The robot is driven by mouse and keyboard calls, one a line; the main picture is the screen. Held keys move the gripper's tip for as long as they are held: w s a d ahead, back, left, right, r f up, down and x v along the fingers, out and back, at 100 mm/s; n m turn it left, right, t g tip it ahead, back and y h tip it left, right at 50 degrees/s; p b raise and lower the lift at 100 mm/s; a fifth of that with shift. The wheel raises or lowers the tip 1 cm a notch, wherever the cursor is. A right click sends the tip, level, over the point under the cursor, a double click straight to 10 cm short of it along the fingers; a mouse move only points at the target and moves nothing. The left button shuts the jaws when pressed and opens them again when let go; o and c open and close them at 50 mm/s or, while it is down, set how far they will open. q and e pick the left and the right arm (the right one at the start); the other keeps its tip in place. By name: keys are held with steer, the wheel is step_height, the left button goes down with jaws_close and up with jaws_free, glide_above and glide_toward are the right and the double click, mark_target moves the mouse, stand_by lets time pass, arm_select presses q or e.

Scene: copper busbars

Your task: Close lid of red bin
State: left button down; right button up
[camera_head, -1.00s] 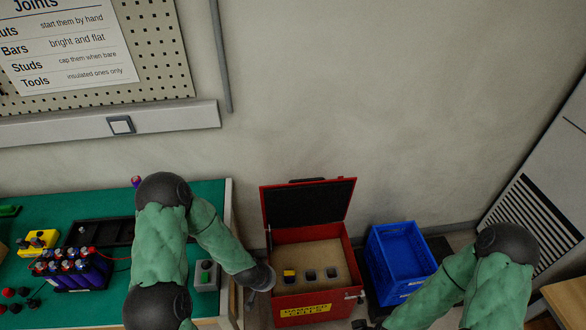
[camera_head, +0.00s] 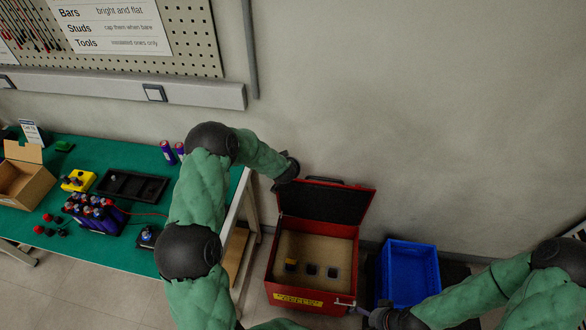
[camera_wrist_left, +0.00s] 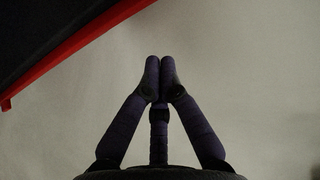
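The red bin (camera_head: 268,285) stands on the floor right of the bench, with a yellow label on its front. Its lid (camera_head: 325,203) is open, leaning up and back, dark inside with a red rim. Several dark slots and a yellow item show inside the bin. My left gripper (camera_head: 280,186) is beside the lid's left upper edge; its fingers are hard to see there. In the left wrist view its fingertips (camera_wrist_left: 160,66) are together with nothing between them, and the lid's red edge (camera_wrist_left: 85,38) crosses the upper left. My right gripper (camera_head: 368,314) is near the bin's front right corner, fingers unclear.
A blue crate (camera_head: 410,272) stands close to the right of the bin. The green-topped bench (camera_head: 110,250) on the left holds a black tray (camera_head: 132,186), a battery pack (camera_head: 95,214) and a cardboard box (camera_head: 25,180). The wall (camera_head: 400,100) rises behind the bin.

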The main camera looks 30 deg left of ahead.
arm_select(q)
steer(key=d+b+x, duration=0.1)
steer(key=x, duration=0.4)
steer(key=shift+s+f+b, duration=0.15)
steer(key=shift+s+b, duration=0.5)
steer(key=shift+s, duration=1.3)
